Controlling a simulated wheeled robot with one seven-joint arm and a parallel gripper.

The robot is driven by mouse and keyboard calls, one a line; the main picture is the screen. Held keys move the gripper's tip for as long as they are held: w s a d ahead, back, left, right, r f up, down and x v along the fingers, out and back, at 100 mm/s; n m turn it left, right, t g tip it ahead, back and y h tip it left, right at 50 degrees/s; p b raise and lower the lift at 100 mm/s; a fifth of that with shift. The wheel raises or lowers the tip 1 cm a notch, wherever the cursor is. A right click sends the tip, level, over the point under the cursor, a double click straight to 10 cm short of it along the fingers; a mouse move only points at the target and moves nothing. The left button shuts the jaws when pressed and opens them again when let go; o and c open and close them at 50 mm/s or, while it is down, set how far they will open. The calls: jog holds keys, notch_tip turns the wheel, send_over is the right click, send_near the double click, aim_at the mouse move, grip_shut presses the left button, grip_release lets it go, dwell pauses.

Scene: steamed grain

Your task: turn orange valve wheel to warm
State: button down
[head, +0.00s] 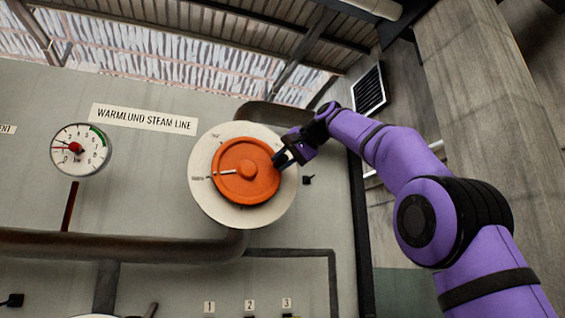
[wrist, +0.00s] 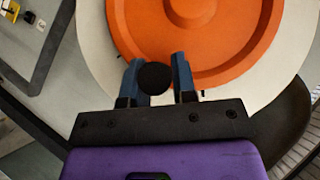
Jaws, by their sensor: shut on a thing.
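The orange valve wheel (head: 246,185) is mounted on a round cream plate (head: 245,222) on the grey wall panel. A white pointer (head: 226,172) on the wheel points left, near small dark marks on the plate that are too small to read. The wheel also fills the top of the wrist view (wrist: 235,40). My gripper (head: 281,158) is at the wheel's right rim. In the wrist view, its two blue-grey fingers (wrist: 157,66) are shut on the wheel's round black knob (wrist: 154,78).
A gauge (head: 81,150) with a red needle and a green band is left of the wheel, by the "WARMLUND STEAM LINE" sign (head: 143,119). A thick pipe (head: 120,246) runs below the wheel. A small black fitting (head: 308,180) is right of the plate. A concrete pillar (head: 460,80) stands at right.

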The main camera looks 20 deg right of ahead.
jog(key=shift+r, duration=0.1)
jog(key=c, duration=0.9)
grip_release()
jog(key=shift+a, duration=0.15)
jog(key=shift+s+d+r, duration=0.2)
jog(key=shift+s+d, duration=0.15)
jog(key=v, duration=0.9)
jog(key=shift+s+d+r, duration=0.15)
jog(key=shift+s+d, duration=0.05)
jog(key=shift+s, duration=0.1)
jog(key=s+f+n+g+h, duration=0.1)
jog(key=s+f+h, duration=0.1)
jog(key=s+f, duration=0.8)
jog(key=s+f+n+g+h, duration=0.1)
jog(key=s+f, duration=0.9)
jog(key=f, duration=1.6)
jog(key=s+a+f+n+g+h, duration=0.1)
jog(key=s+f+h, duration=0.3)
jog(key=s+f, duration=0.6)
notch_tip(320, 180, down, 8)
jog(key=shift+r+n+g, duration=0.1)
jog(key=shift+n+g, duration=0.5)
jog(key=shift+g, duration=0.3)
